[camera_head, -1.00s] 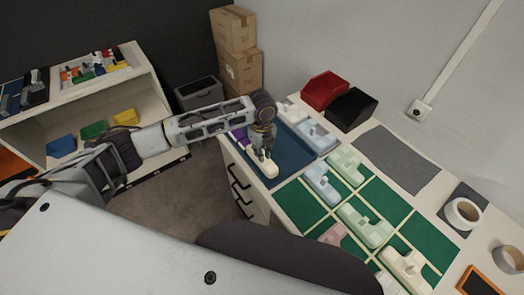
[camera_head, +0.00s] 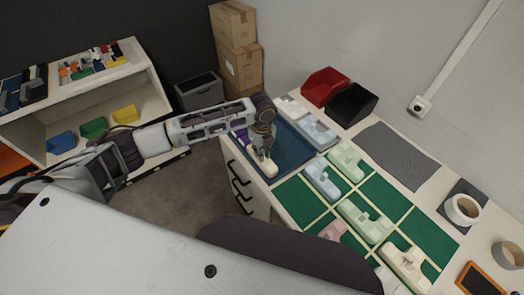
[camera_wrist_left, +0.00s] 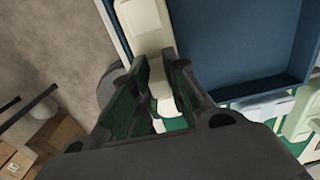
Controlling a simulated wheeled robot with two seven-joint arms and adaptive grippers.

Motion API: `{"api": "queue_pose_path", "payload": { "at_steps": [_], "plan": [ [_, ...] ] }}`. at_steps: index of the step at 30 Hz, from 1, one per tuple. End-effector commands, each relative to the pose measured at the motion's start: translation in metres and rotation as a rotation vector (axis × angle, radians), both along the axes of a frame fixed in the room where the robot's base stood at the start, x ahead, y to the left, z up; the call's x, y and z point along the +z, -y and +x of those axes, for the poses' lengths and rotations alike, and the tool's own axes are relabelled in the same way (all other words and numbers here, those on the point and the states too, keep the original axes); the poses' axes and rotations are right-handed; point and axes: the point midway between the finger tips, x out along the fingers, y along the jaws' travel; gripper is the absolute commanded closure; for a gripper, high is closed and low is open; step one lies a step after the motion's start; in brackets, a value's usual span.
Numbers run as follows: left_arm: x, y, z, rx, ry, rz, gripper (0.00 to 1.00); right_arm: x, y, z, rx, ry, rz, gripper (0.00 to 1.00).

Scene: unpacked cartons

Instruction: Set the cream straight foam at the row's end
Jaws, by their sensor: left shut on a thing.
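My left gripper (camera_head: 263,154) is at the near end of the blue tray (camera_head: 286,168), pointing down. It is shut on a cream straight foam (camera_head: 264,171), a long pale block. In the left wrist view the cream foam (camera_wrist_left: 148,28) runs up from between the fingers (camera_wrist_left: 160,85), beside the tray wall. I cannot tell whether the foam touches the tray floor. A row of foam pieces runs along the table: a white one (camera_head: 291,106), a light blue one (camera_head: 316,130) and a pale green one (camera_head: 345,160). My right gripper is not in view.
Green panels (camera_head: 384,196) hold a blue foam (camera_head: 322,180), a green foam (camera_head: 364,222), a cream notched foam (camera_head: 407,264) and a pink foam (camera_head: 333,231). Red (camera_head: 324,86) and black (camera_head: 351,106) bins stand behind. A grey mat (camera_head: 400,156) is bare.

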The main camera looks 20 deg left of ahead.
Motion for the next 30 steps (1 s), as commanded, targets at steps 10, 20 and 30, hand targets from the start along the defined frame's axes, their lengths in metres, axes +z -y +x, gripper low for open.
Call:
{"api": "queue_pose_path", "payload": {
  "at_steps": [10, 20, 30],
  "plan": [
    [-0.009, 0.000, 0.000, 0.000, -0.001, -0.001, 0.98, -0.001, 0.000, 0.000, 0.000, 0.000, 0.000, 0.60],
    [-0.017, 0.000, 0.000, 0.000, -0.001, -0.001, 0.98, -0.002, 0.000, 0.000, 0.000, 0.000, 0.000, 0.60],
    [-0.020, 0.000, 0.000, 0.000, -0.001, -0.001, 0.65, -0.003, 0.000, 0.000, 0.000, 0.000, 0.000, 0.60]
  ]
}}
